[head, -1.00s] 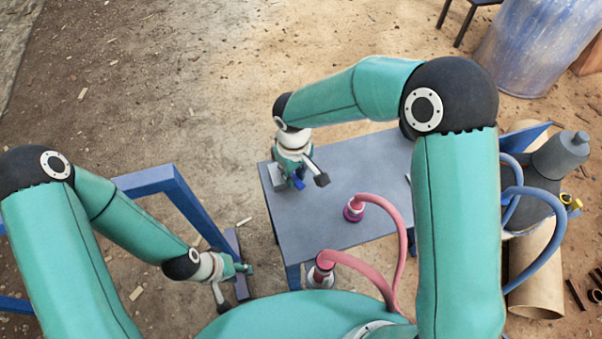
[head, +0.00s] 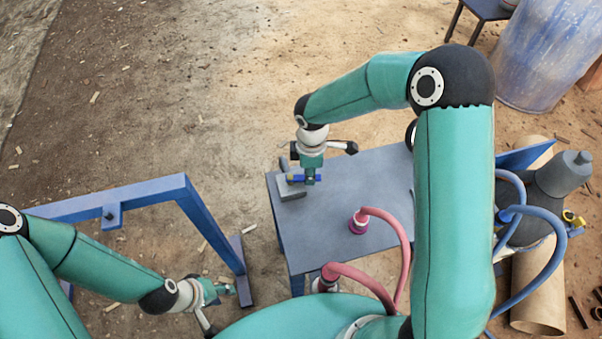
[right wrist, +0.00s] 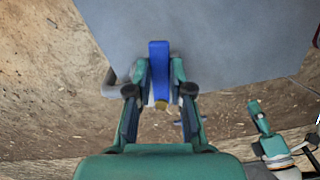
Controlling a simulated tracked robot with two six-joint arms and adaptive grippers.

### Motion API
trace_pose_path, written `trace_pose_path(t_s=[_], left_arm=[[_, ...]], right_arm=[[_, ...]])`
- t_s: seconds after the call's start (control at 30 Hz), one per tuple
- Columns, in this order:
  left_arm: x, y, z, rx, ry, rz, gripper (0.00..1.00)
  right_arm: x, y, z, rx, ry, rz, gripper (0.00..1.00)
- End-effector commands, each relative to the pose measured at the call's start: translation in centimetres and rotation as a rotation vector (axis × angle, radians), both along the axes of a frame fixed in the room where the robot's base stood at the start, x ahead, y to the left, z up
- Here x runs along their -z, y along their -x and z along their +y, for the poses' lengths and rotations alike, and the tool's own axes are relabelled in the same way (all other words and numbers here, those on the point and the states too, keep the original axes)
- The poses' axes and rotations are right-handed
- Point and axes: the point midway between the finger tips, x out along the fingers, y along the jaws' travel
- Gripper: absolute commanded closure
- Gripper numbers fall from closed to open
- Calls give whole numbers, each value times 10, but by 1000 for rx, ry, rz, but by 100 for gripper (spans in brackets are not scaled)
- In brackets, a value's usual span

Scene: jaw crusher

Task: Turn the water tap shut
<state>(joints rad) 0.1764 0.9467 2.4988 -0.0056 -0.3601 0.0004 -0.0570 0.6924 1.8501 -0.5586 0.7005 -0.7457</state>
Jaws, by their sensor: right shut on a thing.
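The water tap shows as a blue lever (head: 297,178) at a small grey block (head: 291,190) on the far left corner of the grey table. My right gripper (head: 310,180) is shut on the blue lever, pointing down at it. In the right wrist view the lever (right wrist: 159,62) stands between the two fingers, with a brass-coloured end below it. The tap's body is mostly hidden by the gripper. My left gripper (head: 226,290) hangs empty at lower left beside a blue frame, away from the tap; its finger opening is unclear.
A blue steel frame (head: 205,220) stands at left near my left arm. Blue hoses (head: 545,275) and a grey machine (head: 560,175) are at right.

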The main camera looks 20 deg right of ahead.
Motion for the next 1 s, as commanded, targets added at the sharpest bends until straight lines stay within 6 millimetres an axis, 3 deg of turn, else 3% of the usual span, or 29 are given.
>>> trace_pose_path(t_s=[0.4,0.97,1.0], left_arm=[[-15,0,0,0,0,0,60],[-16,0,0,0,0,0,60],[-16,0,0,0,0,0,60]], right_arm=[[-2,-11,-4,-217,2,-2,100],[-1,-14,-4,-252,2,-7,100],[-1,-14,-4,-252,2,-7,75]])
